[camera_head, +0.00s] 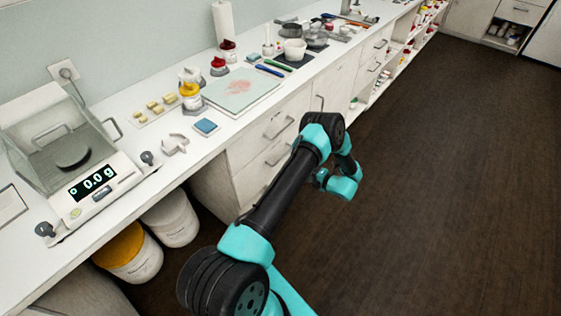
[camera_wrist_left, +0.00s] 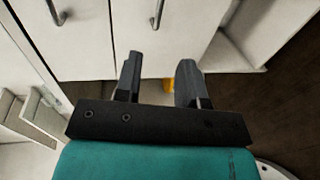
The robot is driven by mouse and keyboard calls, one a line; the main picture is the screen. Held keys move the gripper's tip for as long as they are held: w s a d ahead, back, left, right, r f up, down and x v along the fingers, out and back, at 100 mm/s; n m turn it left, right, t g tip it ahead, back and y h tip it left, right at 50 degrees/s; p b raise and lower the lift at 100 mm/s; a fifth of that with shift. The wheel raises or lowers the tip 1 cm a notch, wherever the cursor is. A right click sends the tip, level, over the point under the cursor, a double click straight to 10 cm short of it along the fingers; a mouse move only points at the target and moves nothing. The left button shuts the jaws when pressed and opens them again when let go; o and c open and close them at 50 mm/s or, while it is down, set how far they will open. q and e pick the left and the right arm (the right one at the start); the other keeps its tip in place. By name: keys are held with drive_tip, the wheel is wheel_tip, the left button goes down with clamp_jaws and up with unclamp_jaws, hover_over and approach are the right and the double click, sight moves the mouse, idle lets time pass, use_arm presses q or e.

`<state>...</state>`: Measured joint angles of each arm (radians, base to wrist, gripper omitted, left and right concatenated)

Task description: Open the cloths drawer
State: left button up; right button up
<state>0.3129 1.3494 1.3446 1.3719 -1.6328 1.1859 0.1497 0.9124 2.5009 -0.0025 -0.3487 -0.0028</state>
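White drawer fronts with bar handles line the counter: an upper drawer (camera_head: 278,127) and one below it (camera_head: 279,156) left of my arm, and more beyond it. No label shows which is the cloths drawer. My left gripper (camera_wrist_left: 160,62) is open and empty in the left wrist view, its two dark fingers apart. It points at white fronts with a bar handle (camera_wrist_left: 157,14) beyond the fingertips and another handle (camera_wrist_left: 57,13) farther left. The fingers touch neither. In the head view the fingers are hidden by my arm. My right gripper is not in view.
The white counter holds a scale (camera_head: 88,175), a cutting board (camera_head: 240,90), a blue pad (camera_head: 206,126), and several jars and tools. Buckets (camera_head: 130,252) stand beneath it. Open shelves (camera_head: 366,90) continue beyond the drawers. The dark floor (camera_head: 450,180) at right is clear.

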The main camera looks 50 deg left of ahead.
use_arm(q)
drive_tip(key=x, duration=1.7)
drive_tip(key=shift+a, duration=0.15)
drive_tip(key=shift+c, duration=0.5)
clamp_jaws()
